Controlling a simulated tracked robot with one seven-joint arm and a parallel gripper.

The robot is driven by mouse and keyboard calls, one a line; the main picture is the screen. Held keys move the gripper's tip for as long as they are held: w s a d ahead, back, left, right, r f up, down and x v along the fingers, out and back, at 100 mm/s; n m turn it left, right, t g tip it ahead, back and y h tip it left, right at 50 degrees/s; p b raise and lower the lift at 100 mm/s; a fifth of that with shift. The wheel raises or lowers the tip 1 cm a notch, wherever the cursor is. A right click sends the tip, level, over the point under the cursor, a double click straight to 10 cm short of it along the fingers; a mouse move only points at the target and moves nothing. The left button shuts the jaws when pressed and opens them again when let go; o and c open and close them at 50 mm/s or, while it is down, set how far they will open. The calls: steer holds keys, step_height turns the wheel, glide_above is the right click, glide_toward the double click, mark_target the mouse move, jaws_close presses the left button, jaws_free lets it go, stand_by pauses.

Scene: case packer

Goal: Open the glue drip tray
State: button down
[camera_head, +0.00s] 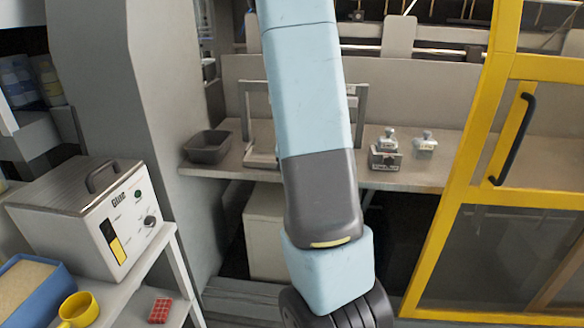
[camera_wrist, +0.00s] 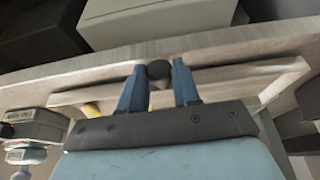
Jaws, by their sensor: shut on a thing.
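My gripper (camera_wrist: 159,86) shows in the wrist view with its two blue fingers closed on a dark round knob (camera_wrist: 158,69). The knob sits at a pale bar-like front (camera_wrist: 235,74) near the shelf edge. I cannot tell for sure whether this front is the glue drip tray's. In the head view my arm hides the gripper and the knob. A grey upright frame (camera_head: 245,100) stands on the shelf behind my arm.
The shelf (camera_head: 225,168) holds a dark bin (camera_head: 208,147) at left and small grey blocks (camera_head: 385,155) at right. A pale box (camera_head: 264,235) stands below. A yellow-framed door (camera_head: 460,190) is at right. A glue unit (camera_head: 100,220) stands at left.

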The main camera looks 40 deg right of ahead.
steer(key=c, duration=0.8)
jaws_free()
steer(key=shift+c, duration=0.2)
steer(key=shift+r, duration=0.25)
steer(key=v, duration=1.3)
steer(key=shift+a, duration=0.2)
steer(key=shift+s, duration=0.15)
steer(key=s+a+r+n+t+y, duration=0.1)
steer(key=s+a+r+n, duration=0.3)
steer(key=s+a, duration=0.6)
steer(key=s+a+r+n+t+y, duration=0.1)
steer(key=s+a+r+n+y, duration=0.1)
steer(key=s+a+r+n, duration=0.2)
steer(key=s+a+r, duration=0.3)
steer(key=s+a, duration=0.3)
steer(key=a, duration=0.2)
steer(key=shift+s+a+n, duration=0.3)
steer(key=shift+s+a, duration=0.05)
steer(key=shift+a, duration=0.05)
